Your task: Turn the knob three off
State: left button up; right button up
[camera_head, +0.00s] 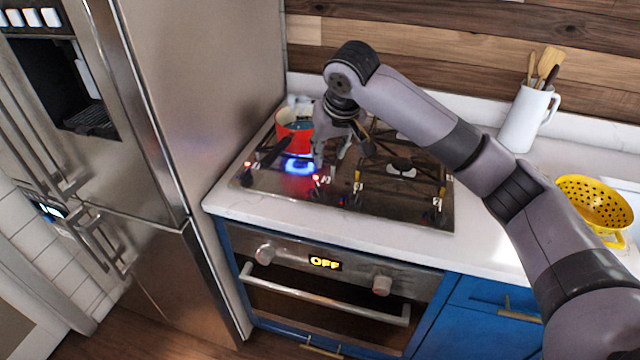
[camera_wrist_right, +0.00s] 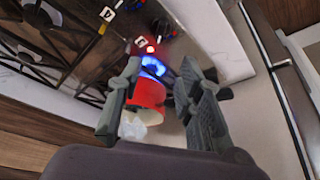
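A gas cooktop (camera_head: 400,222) has several small knobs with white labels along its front edge. The label numbers are too small to read surely, so I cannot tell which knob is three. Red lights glow by the far-left knob (camera_head: 246,171) and the second knob (camera_head: 318,183). Other knobs stand further right (camera_head: 357,188) and at the right end (camera_head: 437,206). My right gripper (camera_head: 333,157) hangs over the cooktop behind the second knob. In the right wrist view its fingers (camera_wrist_right: 166,88) are apart, with nothing gripped. My left gripper is not in view.
A blue flame (camera_head: 299,166) burns at the front left. A red pot (camera_head: 296,133) stands behind it, close to my right gripper. A steel fridge (camera_head: 215,100) borders the left. A white utensil jug (camera_head: 525,118) and yellow colander (camera_head: 596,202) stand right. The oven display (camera_head: 325,263) reads OFF.

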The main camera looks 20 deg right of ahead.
aim_at(319, 187)
jog(key=p+x, duration=0.2)
jog(key=x, duration=1.4)
jog(key=shift+w+a, duration=0.1)
jog(key=shift+c, duration=0.3)
grip_shut()
